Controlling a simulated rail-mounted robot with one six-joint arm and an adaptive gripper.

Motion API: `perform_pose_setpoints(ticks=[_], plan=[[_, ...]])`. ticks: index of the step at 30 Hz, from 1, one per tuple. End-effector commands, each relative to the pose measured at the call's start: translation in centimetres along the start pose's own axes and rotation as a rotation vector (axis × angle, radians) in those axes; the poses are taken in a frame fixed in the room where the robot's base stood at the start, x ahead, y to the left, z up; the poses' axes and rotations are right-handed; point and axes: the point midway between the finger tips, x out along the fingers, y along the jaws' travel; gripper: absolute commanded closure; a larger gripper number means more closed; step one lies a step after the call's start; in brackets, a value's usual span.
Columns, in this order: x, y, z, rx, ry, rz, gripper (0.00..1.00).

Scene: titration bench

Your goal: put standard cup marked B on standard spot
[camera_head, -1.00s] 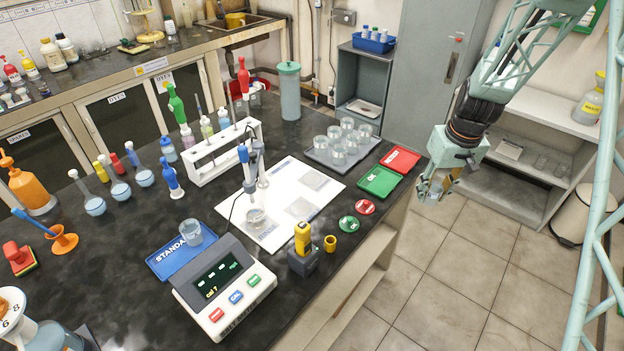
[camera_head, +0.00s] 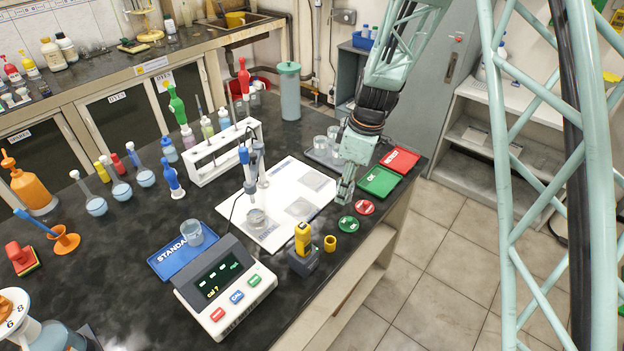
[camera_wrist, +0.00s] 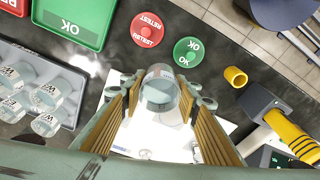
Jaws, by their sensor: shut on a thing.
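My gripper (camera_head: 345,190) is over the bench, beside the right part of the white mat (camera_head: 268,238). In the wrist view, my gripper (camera_wrist: 160,105) is shut on a clear cup (camera_wrist: 160,88) between its ribbed fingers. I cannot read a letter on this cup, and it is hard to make out in the head view. A blue mat (camera_head: 175,262) lettered STANDARD lies behind the meter, with a clear cup (camera_head: 192,232) standing on it. Another clear cup (camera_head: 257,217) stands on the white mat below the probe. Lettering on the white mat's grey squares is unreadable.
A grey tray of labelled cups (camera_wrist: 45,95) is left in the wrist view, partly behind my arm in the head view. Green (camera_head: 381,181) and red (camera_head: 399,160) trays, discs, a yellow device (camera_head: 303,238), a meter (camera_head: 225,287) and the probe stand (camera_head: 248,170) surround the mat.

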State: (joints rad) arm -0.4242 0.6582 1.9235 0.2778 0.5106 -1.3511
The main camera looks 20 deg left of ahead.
Motion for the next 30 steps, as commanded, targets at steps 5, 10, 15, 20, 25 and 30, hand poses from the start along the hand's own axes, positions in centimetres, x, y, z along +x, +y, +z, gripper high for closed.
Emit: perform_pose_setpoints(ticks=[5, 10, 15, 20, 25, 30], plan=[[0.5, -2.4, -4.3, -0.196, 0.000, -0.030, 0.82], [0.7, -4.2, -7.2, -0.340, 0.000, -0.050, 0.82], [0.9, -5.4, -8.7, -0.421, 0.000, -0.064, 0.82], [1.0, -5.7, -9.2, -0.446, 0.000, -0.067, 0.82], [1.0, -5.7, -9.2, -0.447, 0.000, -0.067, 0.82], [1.0, -5.6, -9.2, -0.446, 0.000, -0.067, 0.82]])
